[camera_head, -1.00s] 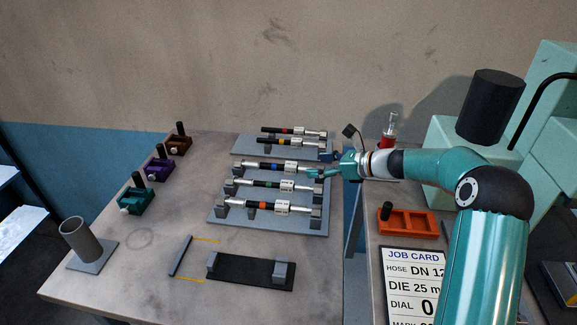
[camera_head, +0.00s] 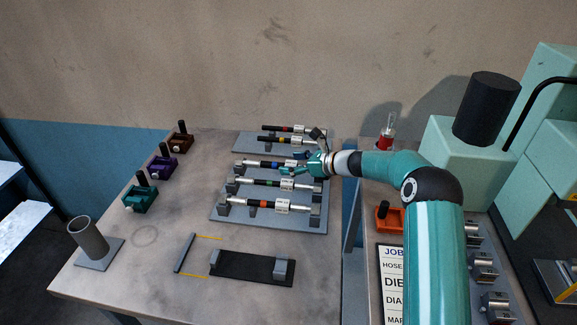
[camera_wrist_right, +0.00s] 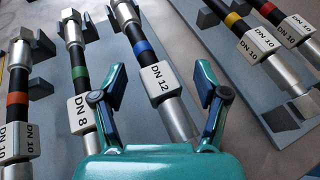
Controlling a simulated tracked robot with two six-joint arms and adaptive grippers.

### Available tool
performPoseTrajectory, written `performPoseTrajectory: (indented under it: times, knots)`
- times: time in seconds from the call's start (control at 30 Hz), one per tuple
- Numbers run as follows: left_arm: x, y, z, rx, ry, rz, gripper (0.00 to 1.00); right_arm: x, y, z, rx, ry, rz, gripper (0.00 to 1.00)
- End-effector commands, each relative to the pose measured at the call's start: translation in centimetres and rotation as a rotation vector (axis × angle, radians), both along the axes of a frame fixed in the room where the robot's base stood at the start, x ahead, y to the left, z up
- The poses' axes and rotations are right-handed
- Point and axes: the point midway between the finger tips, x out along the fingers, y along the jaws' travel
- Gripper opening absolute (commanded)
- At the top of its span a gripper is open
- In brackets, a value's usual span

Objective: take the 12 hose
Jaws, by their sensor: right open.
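The DN 12 hose (camera_wrist_right: 143,50) has a blue band and a white tag; in the wrist view it runs between my open right fingers (camera_wrist_right: 160,82), which are apart from it on either side. In the head view this hose (camera_head: 256,163) lies in the rear row of the front grey rack (camera_head: 262,222). My right gripper (camera_head: 300,163) is at its right end, partly covering it, and holds nothing. My left gripper is not in view.
A DN 8 hose with a green band (camera_head: 256,183) and a DN 10 hose with an orange band (camera_head: 247,203) lie in front. A back rack (camera_head: 245,146) holds two more hoses. A black cradle (camera_head: 250,267) stands at the table's front.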

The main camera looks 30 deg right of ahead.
Motion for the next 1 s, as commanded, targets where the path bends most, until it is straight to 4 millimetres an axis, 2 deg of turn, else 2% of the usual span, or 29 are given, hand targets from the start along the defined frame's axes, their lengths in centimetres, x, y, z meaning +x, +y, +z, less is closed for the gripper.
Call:
performPoseTrajectory:
  times: [0.1,0.13,0.5,0.57,1.0]
  knots:
    - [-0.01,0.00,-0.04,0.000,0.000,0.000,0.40,-0.02,-0.02,-0.02,0.000,0.000,0.000,0.73]
    - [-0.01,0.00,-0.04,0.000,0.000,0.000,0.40,-0.03,-0.03,-0.02,0.000,0.000,0.000,0.70]
    - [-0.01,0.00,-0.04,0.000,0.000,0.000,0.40,-0.03,-0.03,0.00,0.000,0.000,0.000,0.09]
    - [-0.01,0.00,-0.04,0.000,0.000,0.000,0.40,-0.03,-0.03,0.00,0.000,0.000,0.000,0.00]
    - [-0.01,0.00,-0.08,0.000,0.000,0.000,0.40,0.03,0.01,0.66,-0.002,-0.004,0.002,0.00]
